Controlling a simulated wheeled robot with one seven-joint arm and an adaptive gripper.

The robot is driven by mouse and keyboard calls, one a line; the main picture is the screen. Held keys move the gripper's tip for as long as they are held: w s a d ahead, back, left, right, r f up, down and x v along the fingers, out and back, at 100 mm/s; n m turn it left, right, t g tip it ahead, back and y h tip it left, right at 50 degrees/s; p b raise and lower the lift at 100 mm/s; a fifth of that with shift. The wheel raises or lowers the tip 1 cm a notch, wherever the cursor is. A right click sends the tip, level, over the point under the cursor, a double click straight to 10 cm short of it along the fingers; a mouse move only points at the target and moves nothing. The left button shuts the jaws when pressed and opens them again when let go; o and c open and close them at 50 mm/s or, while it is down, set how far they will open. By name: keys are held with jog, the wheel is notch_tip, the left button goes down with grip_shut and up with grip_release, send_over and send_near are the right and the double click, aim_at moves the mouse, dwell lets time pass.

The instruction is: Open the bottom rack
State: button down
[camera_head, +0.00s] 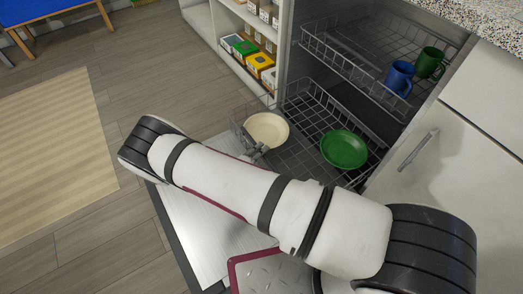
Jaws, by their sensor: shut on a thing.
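The bottom rack (294,156) is a grey wire basket low in an open dishwasher. Its front part stands out over the lowered door, and its rear part is inside the cavity. A cream plate (268,131) and a green plate (344,150) lie in it. My gripper (257,153) is at the front part of the rack, just below the cream plate, and is shut on the rack. My white arm crosses in front and hides part of the gripper and the rack's near edge.
The top rack (345,60) holds a blue mug (399,77) and a green mug (429,63). The lowered dishwasher door (190,215) lies beneath my arm. A shelf with boxes (247,48) stands behind left, and a white cabinet (440,165) is at right. Floor at left is clear.

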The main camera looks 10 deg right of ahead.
jog(key=c, duration=1.9)
grip_release()
jog(key=v, duration=1.2)
jog(key=shift+r, duration=0.1)
